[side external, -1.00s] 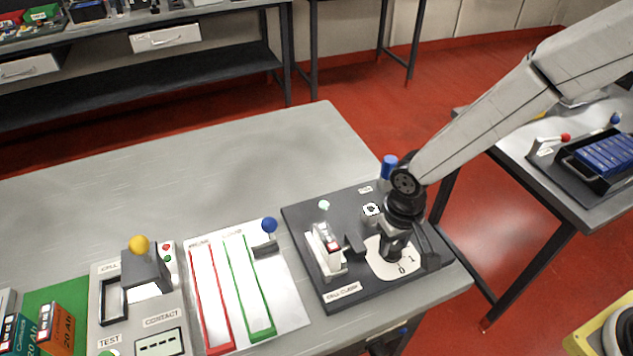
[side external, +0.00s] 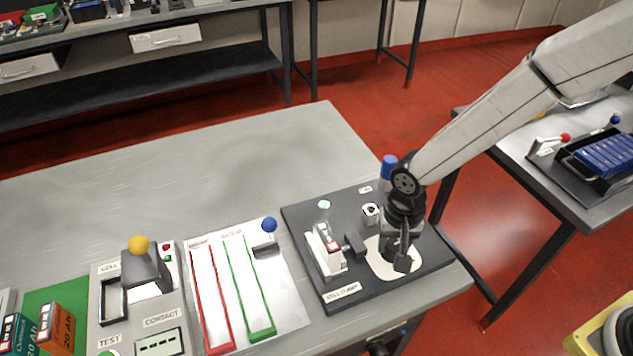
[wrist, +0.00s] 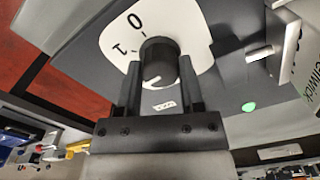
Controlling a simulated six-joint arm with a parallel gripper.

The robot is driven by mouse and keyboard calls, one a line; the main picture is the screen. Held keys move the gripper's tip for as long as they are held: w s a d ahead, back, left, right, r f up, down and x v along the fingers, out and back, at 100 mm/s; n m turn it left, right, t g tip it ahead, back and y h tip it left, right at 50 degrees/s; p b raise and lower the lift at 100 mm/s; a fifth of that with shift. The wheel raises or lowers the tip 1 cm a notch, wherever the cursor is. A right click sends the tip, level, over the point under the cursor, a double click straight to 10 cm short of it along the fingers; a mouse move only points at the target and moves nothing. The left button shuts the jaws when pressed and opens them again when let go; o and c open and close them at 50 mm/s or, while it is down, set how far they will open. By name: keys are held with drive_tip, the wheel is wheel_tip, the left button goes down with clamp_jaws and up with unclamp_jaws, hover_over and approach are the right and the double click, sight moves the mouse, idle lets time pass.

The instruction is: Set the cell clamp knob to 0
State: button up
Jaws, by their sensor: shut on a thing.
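The cell clamp knob (wrist: 160,58) is a dark round knob on a white dial plate (wrist: 110,40) printed with 0 and 1. In the wrist view it sits between my two fingers, with a small pale mark low on it; I cannot tell which number it points to. My gripper (wrist: 160,68) is shut on the knob, pointing down over the dial in the side view (side external: 396,256). There it hides the knob and the numbers. The cell clamp (side external: 326,250), a white holder with a dark clamp block, stands just left of the dial on the dark base plate (side external: 315,280).
To the left are a blue-knobbed lever (side external: 269,226), red and green framed strips, and a test station with a yellow ball (side external: 139,244). The table's rear is clear.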

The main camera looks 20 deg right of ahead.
drive_tip(key=shift+m, duration=0.5)
drive_tip(key=m, duration=0.3)
drive_tip(key=shift+m, duration=1.1)
drive_tip(key=m, duration=0.3)
drive_tip(key=shift+m, duration=1.4)
